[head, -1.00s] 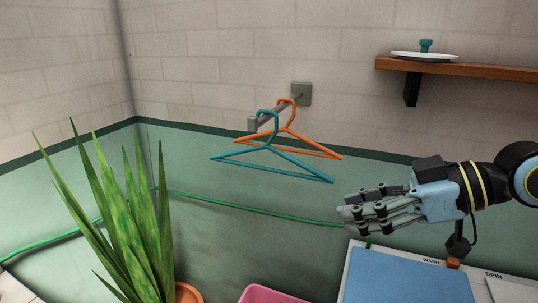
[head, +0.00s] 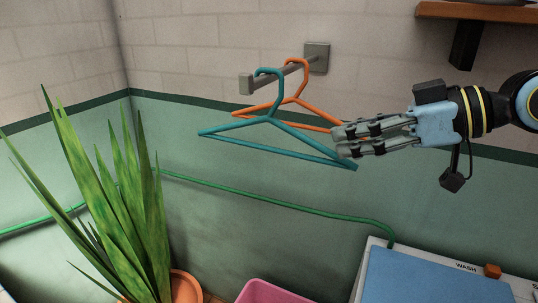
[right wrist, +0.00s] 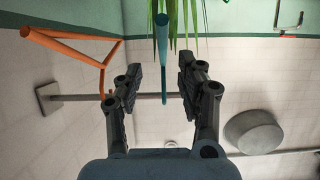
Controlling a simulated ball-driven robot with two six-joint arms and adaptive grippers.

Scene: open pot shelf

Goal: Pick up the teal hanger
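The teal hanger (head: 265,150) hangs by its hook on a grey wall rod (head: 275,77), nearer the rod's free end. An orange hanger (head: 297,100) hangs behind it, closer to the wall. My right gripper (head: 345,146) is at the right corner of the teal hanger and overlaps it in the head view. In the right wrist view the teal hanger (right wrist: 163,35) shows edge-on between the two spread fingers (right wrist: 160,72), with gaps on both sides. The orange hanger (right wrist: 75,40) is outside the fingers, to the left. My left gripper is not in view.
A wooden shelf (head: 475,12) with a black bracket is at the upper right. A washing machine (head: 435,275) stands at lower right, a pink tub (head: 275,292) at bottom centre. A tall potted plant (head: 115,210) is at left. A green hose (head: 270,198) runs along the wall.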

